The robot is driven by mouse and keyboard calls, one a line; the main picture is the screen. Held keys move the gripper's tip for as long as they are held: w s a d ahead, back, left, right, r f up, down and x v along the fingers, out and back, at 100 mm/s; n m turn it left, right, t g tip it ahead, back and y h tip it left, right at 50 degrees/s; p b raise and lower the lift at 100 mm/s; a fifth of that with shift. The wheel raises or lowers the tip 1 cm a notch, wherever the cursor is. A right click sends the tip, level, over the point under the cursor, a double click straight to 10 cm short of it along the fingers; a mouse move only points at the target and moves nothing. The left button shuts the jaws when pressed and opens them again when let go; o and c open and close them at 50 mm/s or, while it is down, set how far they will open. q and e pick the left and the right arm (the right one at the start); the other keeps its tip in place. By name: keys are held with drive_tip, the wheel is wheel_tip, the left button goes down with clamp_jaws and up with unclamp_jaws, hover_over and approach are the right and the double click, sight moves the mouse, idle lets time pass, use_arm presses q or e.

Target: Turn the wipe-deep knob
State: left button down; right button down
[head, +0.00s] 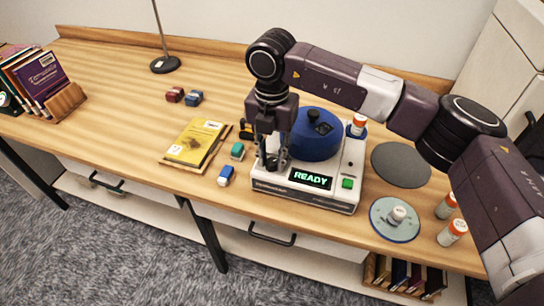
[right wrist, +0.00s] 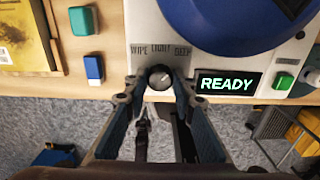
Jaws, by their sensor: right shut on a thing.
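The white machine (head: 305,185) stands on the wooden table with a lit READY display (head: 310,179). The small grey knob (right wrist: 159,77) is on its front left, below the printed words WIPE, LIGHT and DEEP (right wrist: 161,49). My right gripper (head: 272,163) reaches down from above at the machine's front left corner and hides the knob in the head view. In the right wrist view its fingertips (right wrist: 158,88) are on either side of the knob, and it is shut on it. Which word the knob points to is too small to tell. My left gripper is not in view.
A blue round part (head: 318,140) and a green button (head: 347,183) are on the machine. Small blocks (head: 226,175) and a yellow book (head: 196,142) lie to its left. A grey disc (head: 401,164), a round plate (head: 380,222) and bottles (head: 452,232) are to its right.

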sight(272, 162)
drive_tip(key=c, duration=1.6)
unclamp_jaws()
drive_tip(key=shift+r, duration=0.1)
wheel_tip(272, 162, up, 12)
